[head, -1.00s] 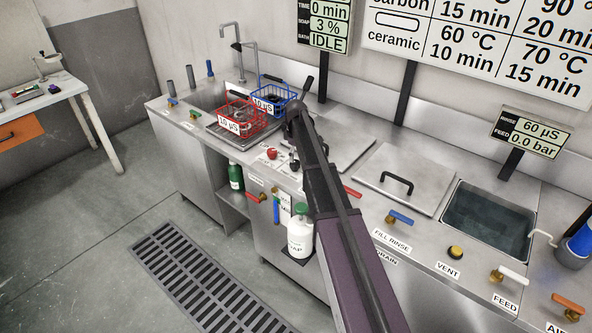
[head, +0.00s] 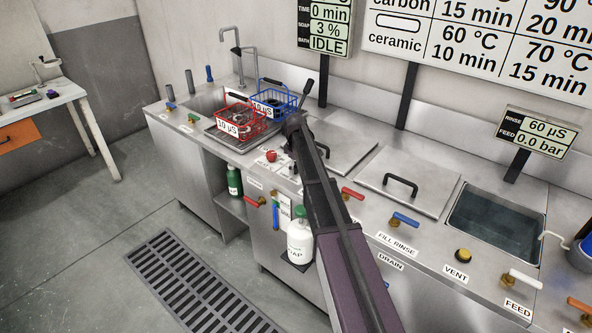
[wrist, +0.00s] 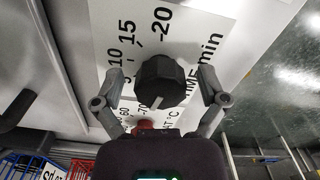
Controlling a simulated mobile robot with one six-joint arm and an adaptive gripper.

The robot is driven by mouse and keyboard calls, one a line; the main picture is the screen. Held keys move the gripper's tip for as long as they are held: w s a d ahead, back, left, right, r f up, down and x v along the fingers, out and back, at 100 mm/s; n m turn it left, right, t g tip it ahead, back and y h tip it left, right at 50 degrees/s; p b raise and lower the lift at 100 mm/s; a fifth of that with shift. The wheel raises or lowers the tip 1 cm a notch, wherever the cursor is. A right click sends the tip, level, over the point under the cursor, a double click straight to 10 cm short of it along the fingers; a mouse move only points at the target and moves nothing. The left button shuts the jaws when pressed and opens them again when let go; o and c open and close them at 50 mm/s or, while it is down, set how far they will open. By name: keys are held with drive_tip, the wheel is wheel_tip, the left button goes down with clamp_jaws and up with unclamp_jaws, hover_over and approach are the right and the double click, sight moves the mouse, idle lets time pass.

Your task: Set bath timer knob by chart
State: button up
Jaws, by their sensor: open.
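The black timer knob (wrist: 160,80) stands on a white dial plate marked 10, 15, 20, min and TIME in the wrist view. Its white pointer line is at the lower side of the knob; the mark it points to is hidden. My gripper (wrist: 161,90) is open, with one finger on each side of the knob and gaps visible between. In the head view my gripper (head: 294,130) is over the counter panel and covers the knob. The chart (head: 480,45) on the wall shows carbon and ceramic rows with °C and minutes. The display (head: 328,28) reads 0 min, 3 %, IDLE.
A red knob (head: 271,156) sits beside the timer; it also shows in the wrist view (wrist: 145,125). Red (head: 238,120) and blue (head: 272,100) wire baskets stand close behind left. Lidded tanks (head: 408,182) and valve handles lie to the right.

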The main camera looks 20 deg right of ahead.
drive_tip(key=c, duration=1.1)
drive_tip(key=shift+c, duration=0.2)
drive_tip(key=shift+m, duration=0.4)
drive_tip(key=m, duration=0.6)
drive_tip(key=shift+s+a+m, duration=0.1)
drive_tip(key=shift+a+m, duration=0.05)
drive_tip(key=shift+m, duration=0.25)
drive_tip(key=m, duration=0.4)
drive_tip(key=shift+a+m, duration=0.1)
drive_tip(key=shift+m, duration=0.2)
drive_tip(key=m, duration=0.3)
drive_tip(key=shift+m, duration=0.4)
